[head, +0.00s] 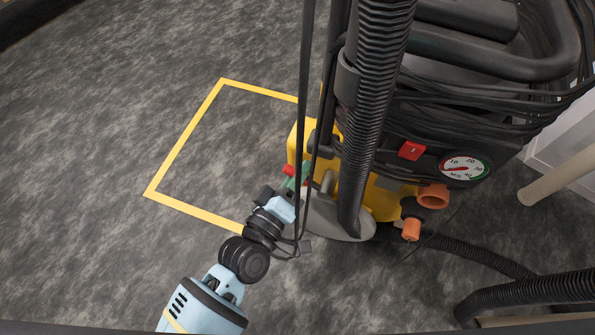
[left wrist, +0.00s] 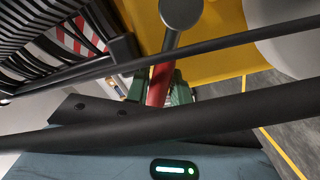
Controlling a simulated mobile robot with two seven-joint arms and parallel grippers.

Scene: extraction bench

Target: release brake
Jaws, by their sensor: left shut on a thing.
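The brake lever shows in the left wrist view as a dark grey rod with a round end and a red grip (left wrist: 158,87). In the head view only a small red end (head: 288,169) shows, low on the near left side of the yellow machine (head: 384,201). My left gripper (head: 294,182) reaches in from below left. Its green fingers also show in the left wrist view (left wrist: 158,95), one on each side of the red grip, shut on it. Black cables cross in front and hide part of the fingers and lever. My right gripper is not in view.
A thick black ribbed hose (head: 375,90) and hanging black cables (head: 304,95) stand close to my left gripper. A dial gauge (head: 464,167), red switch (head: 411,150) and orange fitting (head: 433,196) are on the machine. A yellow floor outline (head: 185,137) encloses free floor at left.

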